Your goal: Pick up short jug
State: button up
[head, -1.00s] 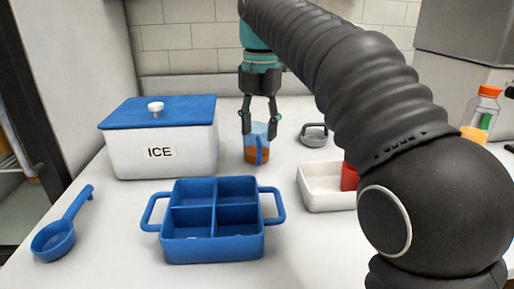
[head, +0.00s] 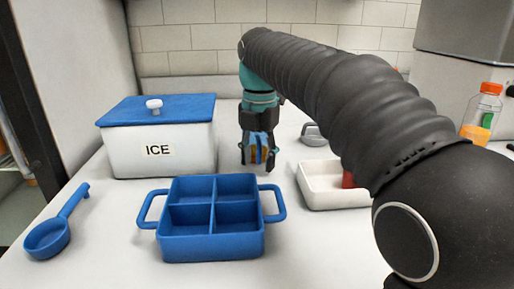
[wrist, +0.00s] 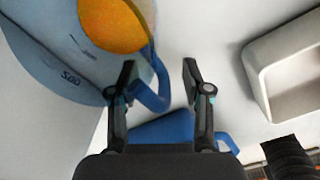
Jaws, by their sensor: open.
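The short jug (head: 258,154) stands on the counter behind the blue caddy. It is clear blue with orange liquid inside and a blue handle. My gripper (head: 257,168) is low over it, its fingers open on either side of the jug as seen in the head view, partly hiding it. In the wrist view the jug (wrist: 50,60) fills the upper left, and its blue handle (wrist: 150,95) lies between my open gripper fingers (wrist: 159,68), nearer the left one. I cannot tell whether that finger touches it.
A blue four-part caddy (head: 211,247) stands in front. A white ICE box (head: 185,158) with a blue lid is at left, a blue scoop (head: 47,238) at front left. A white tray (head: 330,200) holding something red is at right. A grey metal item (head: 313,130) and an orange-capped bottle (head: 484,110) are further back.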

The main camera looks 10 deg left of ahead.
aim_at(259, 141)
grip_shut()
jog(key=shift+r, duration=0.25)
jog(key=shift+r+p, duration=0.5)
jog(key=shift+r, duration=1.1)
jog(key=shift+w+d+r, duration=0.1)
jog(key=shift+w+r, duration=0.05)
jog(key=shift+r, duration=0.2)
jog(key=w+d+r+p, duration=0.1)
jog(key=w+d+r, duration=0.5)
jog(key=w+d, duration=0.1)
jog(key=shift+d+r, duration=0.3)
jog(key=shift+d, duration=0.6)
dwell(0.8)
